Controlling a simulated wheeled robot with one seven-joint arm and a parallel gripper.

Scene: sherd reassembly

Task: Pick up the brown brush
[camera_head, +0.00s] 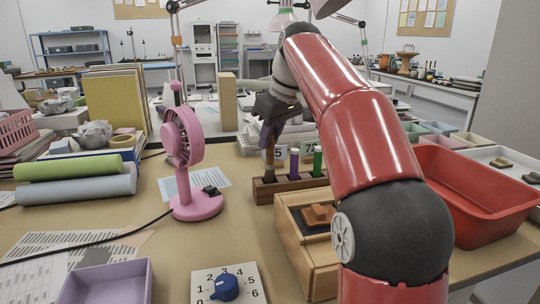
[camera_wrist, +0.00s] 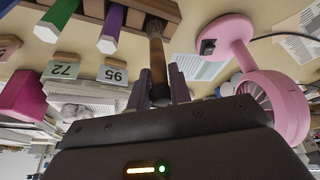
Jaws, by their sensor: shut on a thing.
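The brown brush (camera_wrist: 157,62) is upright between the two fingers of my gripper (camera_wrist: 160,88) in the wrist view. My gripper is shut on it. The brush's far end meets the wooden rack (camera_wrist: 160,8); I cannot tell whether it is still inside a slot. In the head view, my gripper (camera_head: 270,132) is above the left end of the rack (camera_head: 290,186), and a thin part of the brush (camera_head: 269,158) shows below the fingers. My gripper hides its upper part.
A purple marker (camera_head: 294,163) and a green marker (camera_head: 317,160) stand in the rack. A pink fan (camera_head: 186,150) is close on the left. A wooden box (camera_head: 300,241) is in front, and a red tray (camera_head: 480,200) is at right. Number cards stand behind.

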